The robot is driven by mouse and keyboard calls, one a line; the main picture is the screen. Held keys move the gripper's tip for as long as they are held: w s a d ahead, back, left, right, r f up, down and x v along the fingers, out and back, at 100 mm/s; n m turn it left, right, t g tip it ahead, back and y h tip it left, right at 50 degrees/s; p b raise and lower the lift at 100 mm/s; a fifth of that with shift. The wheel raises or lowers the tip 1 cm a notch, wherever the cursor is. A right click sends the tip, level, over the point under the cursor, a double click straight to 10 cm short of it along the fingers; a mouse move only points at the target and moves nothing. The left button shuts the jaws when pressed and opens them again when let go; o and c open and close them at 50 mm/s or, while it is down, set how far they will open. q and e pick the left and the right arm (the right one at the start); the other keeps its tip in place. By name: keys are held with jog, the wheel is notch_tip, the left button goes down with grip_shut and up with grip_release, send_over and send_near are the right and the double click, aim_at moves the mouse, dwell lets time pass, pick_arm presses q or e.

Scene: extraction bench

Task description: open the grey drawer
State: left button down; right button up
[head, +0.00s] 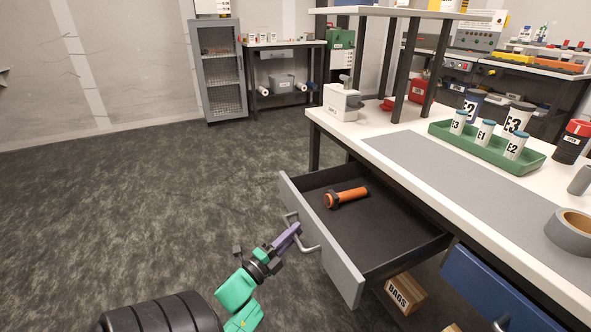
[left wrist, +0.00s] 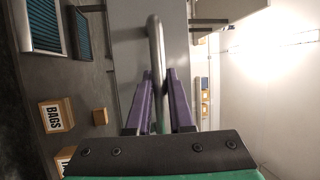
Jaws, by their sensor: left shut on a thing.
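The grey drawer (head: 320,238) under the white bench is pulled well out, and its dark inside shows. An orange and black tool (head: 347,197) lies in it near the front. My left gripper (head: 292,232) is at the bar handle (head: 306,236) on the drawer front. In the left wrist view the handle (left wrist: 155,50) runs between the two purple fingers of my left gripper (left wrist: 160,95), which are shut on it. My right gripper is in neither view.
A blue drawer (head: 490,287) sits to the right under the same bench. A box marked BAGS (head: 406,294) stands below the grey drawer. The bench top holds a green tray (head: 487,148) with labelled containers and a tape roll (head: 571,232). The floor to the left is clear.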

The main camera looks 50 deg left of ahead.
pick_arm(q)
jog(key=c, duration=0.8)
grip_release()
jog(key=s+d+f, duration=0.1)
jog(key=s+f, duration=0.1)
jog(key=s, duration=1.2)
jog(key=shift+d+f, duration=0.25)
jog(key=shift+f, duration=0.1)
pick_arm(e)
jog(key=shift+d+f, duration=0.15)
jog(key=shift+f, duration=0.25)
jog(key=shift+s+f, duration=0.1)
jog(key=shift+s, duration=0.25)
